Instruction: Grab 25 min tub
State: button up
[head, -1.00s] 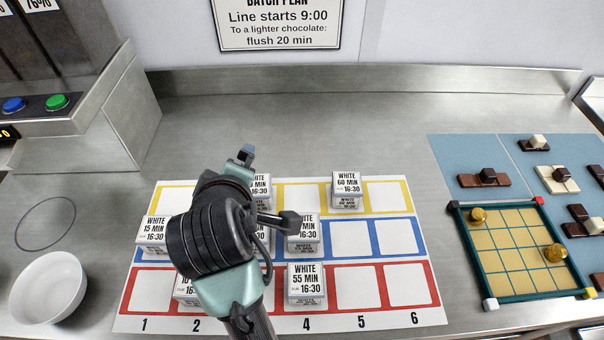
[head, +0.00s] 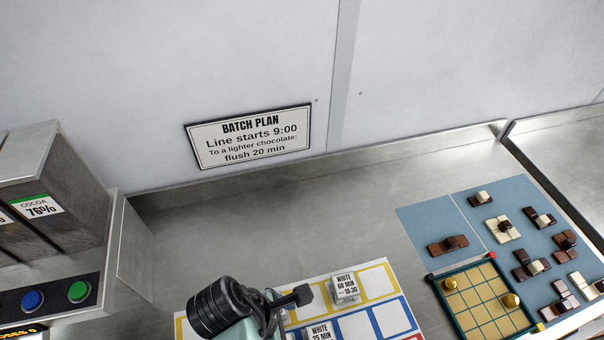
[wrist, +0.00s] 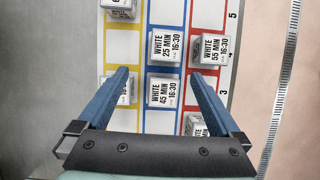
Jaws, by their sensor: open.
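The white tub labelled "WHITE 25 MIN 16:30" (wrist: 165,48) sits in the blue row of the numbered mat. In the head view the 25 MIN tub (head: 320,332) is cut by the bottom edge. My gripper (wrist: 159,73) is open in the wrist view, with nothing held between its fingers. The 25 MIN tub appears just beyond the fingertips, between their lines. A 45 MIN tub (wrist: 162,92) shows in the same row, nearer my gripper's palm. The exact height of the fingers above the tubs cannot be told.
A 55 MIN tub (wrist: 211,50) stands beside it in the red row. A 60 MIN tub (head: 345,288) is in the yellow row. Another tub (wrist: 197,127) is partly behind the right finger. The gold-squared board (head: 484,302) and chocolates lie right; the dispenser (head: 50,205) stands left.

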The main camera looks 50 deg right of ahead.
aim_at(320, 338)
jog(key=x, duration=0.3)
jog(key=s+x, duration=0.1)
jog(key=x, duration=0.3)
jog(key=shift+s, duration=0.1)
jog(key=shift+s+d+f+p, duration=0.15)
jog(key=shift+s+f+p, duration=0.05)
jog(key=shift+p, duration=0.15)
jog(key=p+x, duration=0.1)
jog(key=x, duration=0.2)
jog(key=shift+s+d+f, duration=0.15)
jog(key=shift+s+d, duration=0.05)
jog(key=shift+d, duration=0.05)
jog(key=shift+d+f, duration=0.15)
jog(key=shift+f, duration=0.4)
jog(key=c, duration=1.4)
jog(key=shift+r, duration=0.1)
jog(key=shift+c, duration=0.2)
jog(key=shift+r, duration=0.1)
